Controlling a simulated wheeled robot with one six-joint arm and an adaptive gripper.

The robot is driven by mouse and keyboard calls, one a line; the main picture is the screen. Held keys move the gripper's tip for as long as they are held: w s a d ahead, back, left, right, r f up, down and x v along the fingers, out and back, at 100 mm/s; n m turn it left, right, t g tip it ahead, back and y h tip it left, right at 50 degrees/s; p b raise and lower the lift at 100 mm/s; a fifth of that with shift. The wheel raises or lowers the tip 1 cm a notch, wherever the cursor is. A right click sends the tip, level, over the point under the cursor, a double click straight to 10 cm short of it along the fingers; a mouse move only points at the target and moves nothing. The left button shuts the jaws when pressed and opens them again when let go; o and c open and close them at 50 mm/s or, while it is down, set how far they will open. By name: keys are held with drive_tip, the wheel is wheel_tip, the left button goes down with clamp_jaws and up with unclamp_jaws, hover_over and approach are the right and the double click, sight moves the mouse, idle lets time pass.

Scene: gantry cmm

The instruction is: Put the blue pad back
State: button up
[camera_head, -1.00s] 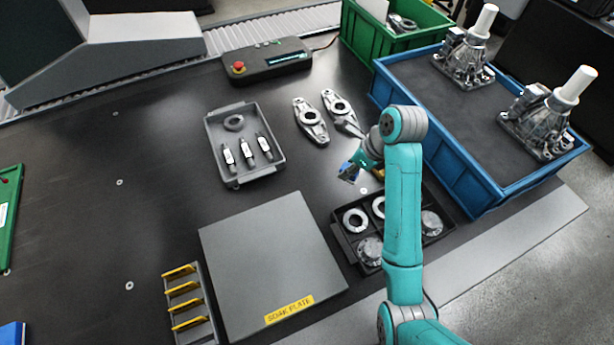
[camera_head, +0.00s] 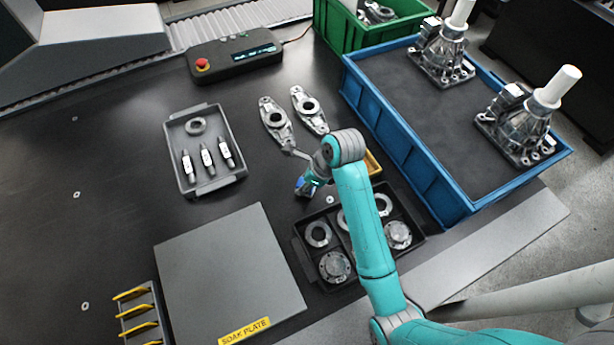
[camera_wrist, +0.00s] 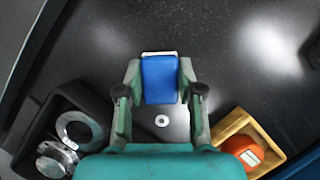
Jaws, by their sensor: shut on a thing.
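My gripper (camera_wrist: 160,88) is shut on the blue pad (camera_wrist: 160,78), which sits between its two fingers in the wrist view. The pad has a pale edge at its far end. In the head view my gripper (camera_head: 308,184) holds the pad (camera_head: 304,187) over the dark table, just behind the black parts tray (camera_head: 300,258). A small yellow tray (camera_head: 373,163) shows partly behind my arm. In the wrist view this tray (camera_wrist: 228,126) lies right of my gripper and holds an orange round thing (camera_wrist: 243,150) with a white label.
The grey soak plate (camera_head: 225,270), a yellow-slotted rack (camera_head: 155,310) and a grey tray (camera_head: 190,130) lie left. Two metal link parts (camera_head: 275,122) lie behind my gripper. A blue crate (camera_head: 400,140) with castings stands right.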

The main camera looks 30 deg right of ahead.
drive_tip(key=shift+f, duration=0.4)
drive_tip(key=o, duration=1)
drive_tip(key=shift+f, duration=0.1)
